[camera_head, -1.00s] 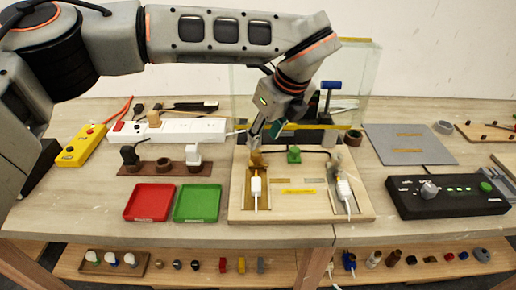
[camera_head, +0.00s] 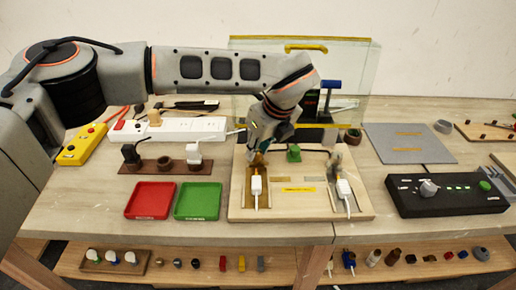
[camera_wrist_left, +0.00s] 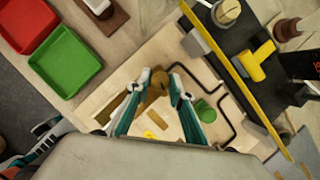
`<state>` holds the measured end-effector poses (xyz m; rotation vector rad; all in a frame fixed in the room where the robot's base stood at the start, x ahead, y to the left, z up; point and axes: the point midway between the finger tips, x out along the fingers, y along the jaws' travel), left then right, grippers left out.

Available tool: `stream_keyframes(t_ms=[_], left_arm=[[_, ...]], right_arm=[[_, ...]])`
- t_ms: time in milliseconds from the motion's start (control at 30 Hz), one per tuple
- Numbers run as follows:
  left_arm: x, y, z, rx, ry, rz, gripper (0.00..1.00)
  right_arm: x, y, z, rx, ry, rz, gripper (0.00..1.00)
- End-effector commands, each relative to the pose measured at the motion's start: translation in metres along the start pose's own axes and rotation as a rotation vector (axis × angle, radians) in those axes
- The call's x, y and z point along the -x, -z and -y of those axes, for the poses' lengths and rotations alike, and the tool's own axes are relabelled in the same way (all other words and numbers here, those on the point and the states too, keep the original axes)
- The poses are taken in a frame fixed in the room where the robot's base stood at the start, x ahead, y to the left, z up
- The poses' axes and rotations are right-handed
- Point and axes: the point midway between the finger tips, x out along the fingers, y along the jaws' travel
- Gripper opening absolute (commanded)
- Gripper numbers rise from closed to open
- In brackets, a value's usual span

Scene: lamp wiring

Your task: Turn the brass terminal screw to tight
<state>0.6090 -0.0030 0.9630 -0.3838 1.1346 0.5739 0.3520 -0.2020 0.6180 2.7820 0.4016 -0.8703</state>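The brass terminal screw (camera_wrist_left: 157,86) shows in the left wrist view as a small brass shape between my left fingertips. In the head view my left gripper (camera_head: 257,158) points down at the left brass plate (camera_head: 250,190) of the wooden wiring board (camera_head: 295,208), and it hides the screw there. In the left wrist view the gripper (camera_wrist_left: 160,80) has one fingertip on each side of the screw. Whether the tips touch it is unclear. A white plug (camera_head: 256,186) with a cord lies on the plate just in front. My right gripper is not in view.
A green block (camera_head: 293,153) and black cable lie right of the gripper. A second white plug (camera_head: 344,188) is on the right plate, with an indistinct grey shape (camera_head: 335,160) behind it. Red (camera_head: 150,200) and green (camera_head: 198,201) trays stand left; a glass panel (camera_head: 350,65) stands behind.

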Motion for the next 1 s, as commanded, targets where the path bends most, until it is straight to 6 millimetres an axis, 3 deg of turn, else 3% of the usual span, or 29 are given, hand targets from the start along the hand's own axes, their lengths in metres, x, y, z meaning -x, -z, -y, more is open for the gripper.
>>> stream_keyframes(t_ms=[467,1000], left_arm=[[0.0003,-0.0009,-0.0011,-0.058,0.024,0.001,0.00],[-0.0005,-0.0017,-0.0043,-0.468,0.195,0.000,0.00]], right_arm=[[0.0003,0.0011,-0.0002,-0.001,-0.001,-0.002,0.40],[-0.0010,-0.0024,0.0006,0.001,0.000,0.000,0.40]])
